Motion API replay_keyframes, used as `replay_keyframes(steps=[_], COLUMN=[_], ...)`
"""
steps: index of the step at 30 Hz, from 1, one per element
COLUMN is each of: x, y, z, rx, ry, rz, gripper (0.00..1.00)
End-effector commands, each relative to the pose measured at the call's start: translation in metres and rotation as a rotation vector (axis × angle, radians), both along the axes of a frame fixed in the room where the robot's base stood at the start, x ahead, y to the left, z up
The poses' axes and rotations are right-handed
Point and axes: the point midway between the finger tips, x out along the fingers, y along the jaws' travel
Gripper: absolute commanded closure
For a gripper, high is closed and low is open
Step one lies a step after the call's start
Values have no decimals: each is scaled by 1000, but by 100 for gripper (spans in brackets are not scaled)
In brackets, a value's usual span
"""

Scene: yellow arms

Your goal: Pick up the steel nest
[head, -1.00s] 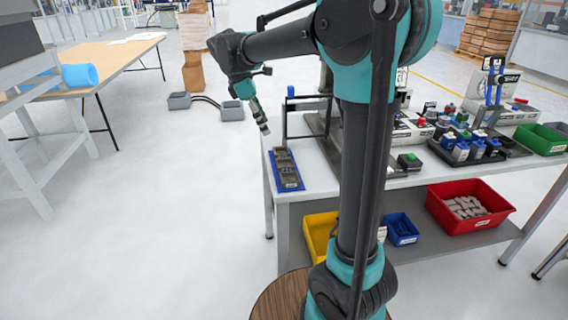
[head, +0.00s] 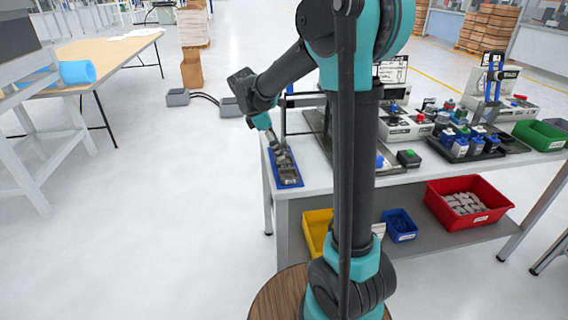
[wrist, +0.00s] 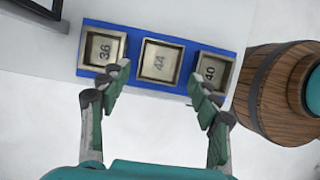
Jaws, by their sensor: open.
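Several square metal nests sit in a row on a blue tray (wrist: 133,46), marked 36 (wrist: 103,49), 44 (wrist: 160,62) and 40 (wrist: 211,70) in the wrist view. Which of them is the steel nest I cannot tell. In the head view the blue tray (head: 291,187) lies at the left end of the workbench. My gripper (wrist: 160,82) is open and empty, its fingers spread toward the row with the 44 nest between and beyond the tips. In the head view my gripper (head: 275,139) is over the tray's far part and hides some of it.
The workbench (head: 325,177) carries a black rack of blue-capped items (head: 470,147) and a green bin (head: 540,135) to the right. A red bin (head: 470,203), a yellow bin (head: 316,230) and a blue bin (head: 400,226) stand on its lower shelf.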

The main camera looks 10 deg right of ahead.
Motion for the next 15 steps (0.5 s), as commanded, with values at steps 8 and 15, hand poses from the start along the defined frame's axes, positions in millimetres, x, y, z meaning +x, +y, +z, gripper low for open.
replay_keyframes(steps=[8, 15], x=[0, 0], y=[-17, -19], z=[-35, -41], rx=[0, 0], ry=[1, 0], rz=[-1, 0], gripper=[38, 38])
